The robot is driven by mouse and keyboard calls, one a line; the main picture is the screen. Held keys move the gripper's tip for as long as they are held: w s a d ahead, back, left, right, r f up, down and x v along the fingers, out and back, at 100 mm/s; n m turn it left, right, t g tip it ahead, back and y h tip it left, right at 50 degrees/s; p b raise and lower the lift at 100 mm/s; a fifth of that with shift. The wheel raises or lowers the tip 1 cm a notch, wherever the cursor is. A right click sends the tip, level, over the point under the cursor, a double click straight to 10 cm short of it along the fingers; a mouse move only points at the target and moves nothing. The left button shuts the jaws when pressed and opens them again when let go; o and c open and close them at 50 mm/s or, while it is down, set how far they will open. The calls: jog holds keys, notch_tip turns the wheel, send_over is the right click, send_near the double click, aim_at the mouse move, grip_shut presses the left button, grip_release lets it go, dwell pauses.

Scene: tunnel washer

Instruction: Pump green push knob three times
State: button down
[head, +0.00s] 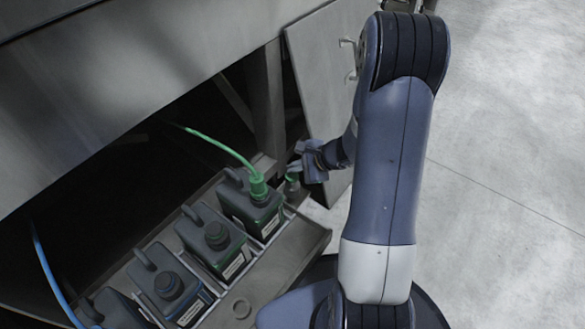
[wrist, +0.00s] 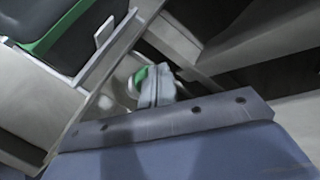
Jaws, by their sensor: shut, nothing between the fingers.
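The green push knob (wrist: 140,76) shows in the wrist view just beside my fingertips, partly hidden by them. In the head view the knob (head: 292,178) is a small dark green piece on a short stand, at the right end of the row of jugs. My gripper (head: 295,166) is shut and empty, with its fingertips at the top of the knob. In the wrist view the closed fingers (wrist: 156,86) overlap the knob's right side. I cannot tell whether they touch it.
Several dark jugs (head: 212,236) stand in a grey tray (head: 298,250) left of the knob. The nearest jug has a green cap (head: 258,187) and a green hose (head: 222,146). A grey panel (head: 318,75) stands behind. Open floor (head: 495,190) lies to the right.

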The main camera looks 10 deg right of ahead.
aim_at(294, 175)
jog(key=shift+w+a+f+b, duration=0.15)
jog(key=shift+f+b, duration=0.05)
jog(key=shift+f, duration=0.9)
jog(key=shift+w+a+f+b, duration=0.1)
jog(key=shift+w+f+b, duration=0.05)
jog(key=shift+f, duration=1.5)
jog(key=shift+r, duration=0.1)
jog(key=shift+s+d+r+p, duration=0.2)
jog(key=shift+s+r+p, duration=0.1)
jog(key=shift+r+p, duration=0.2)
jog(key=shift+s+d+r+p, duration=0.25)
jog(key=shift+r+p, duration=0.15)
jog(key=shift+r, duration=0.2)
jog(key=shift+s+d+r, duration=0.15)
jog(key=shift+s+r, duration=0.15)
jog(key=shift+r, duration=0.05)
jog(key=shift+w+a+r+p, duration=0.1)
jog(key=shift+w+r+p, duration=0.05)
jog(key=shift+r+p, duration=0.45)
jog(key=shift+w+a+r+p, duration=0.1)
jog(key=shift+w+r+p, duration=0.05)
jog(key=shift+r+p, duration=1.35)
jog(key=shift+r, duration=0.45)
jog(key=shift+a+r, duration=0.1)
